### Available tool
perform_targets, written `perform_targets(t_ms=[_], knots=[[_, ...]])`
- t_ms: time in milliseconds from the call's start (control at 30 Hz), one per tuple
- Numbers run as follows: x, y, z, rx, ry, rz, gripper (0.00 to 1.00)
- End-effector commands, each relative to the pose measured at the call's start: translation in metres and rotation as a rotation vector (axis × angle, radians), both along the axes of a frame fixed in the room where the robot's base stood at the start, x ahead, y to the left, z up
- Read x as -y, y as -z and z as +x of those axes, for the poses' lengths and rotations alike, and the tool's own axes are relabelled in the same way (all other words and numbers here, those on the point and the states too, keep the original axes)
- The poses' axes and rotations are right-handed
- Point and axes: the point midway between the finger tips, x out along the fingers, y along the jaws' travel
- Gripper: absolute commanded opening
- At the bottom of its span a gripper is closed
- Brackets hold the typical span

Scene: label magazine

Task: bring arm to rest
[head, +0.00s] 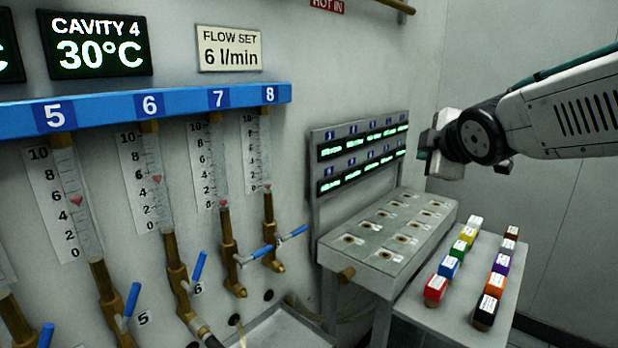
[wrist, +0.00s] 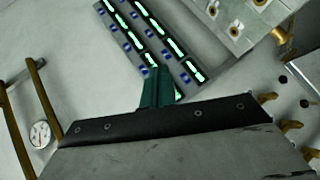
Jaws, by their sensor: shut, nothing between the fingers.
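My arm (head: 570,110) reaches in from the right in the head view. My gripper (head: 428,158) is at its left end, in the air in front of the grey wall, to the right of the display panel. It holds nothing. In the wrist view my gripper (wrist: 158,88) shows as shut dark-green fingers in front of the lower end of the display panel. It appears apart from all surfaces.
The display panel (head: 312,150) stands behind a bench with round sockets (head: 330,240). A side shelf (head: 455,318) holds two rows of coloured blocks (head: 448,267). Flow tubes with blue-handled valves (head: 195,268) line the left wall. A gauge (wrist: 40,134) shows in the wrist view.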

Motion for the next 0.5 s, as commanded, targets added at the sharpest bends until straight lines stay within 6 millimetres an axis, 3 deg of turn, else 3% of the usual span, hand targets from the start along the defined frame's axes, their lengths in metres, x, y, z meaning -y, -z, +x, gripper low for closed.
perform_targets(t_ms=[100, 200, 400, 500], knots=[[0.025, 0.053, -0.059, -0.271, 0.272, 0.258, 0.0], [0.038, 0.093, -0.122, -0.482, 0.537, 0.452, 0.0], [0.041, 0.142, -0.252, -0.808, 1.024, 0.701, 0.0], [0.037, 0.152, -0.301, -0.906, 1.167, 0.752, 0.0]])
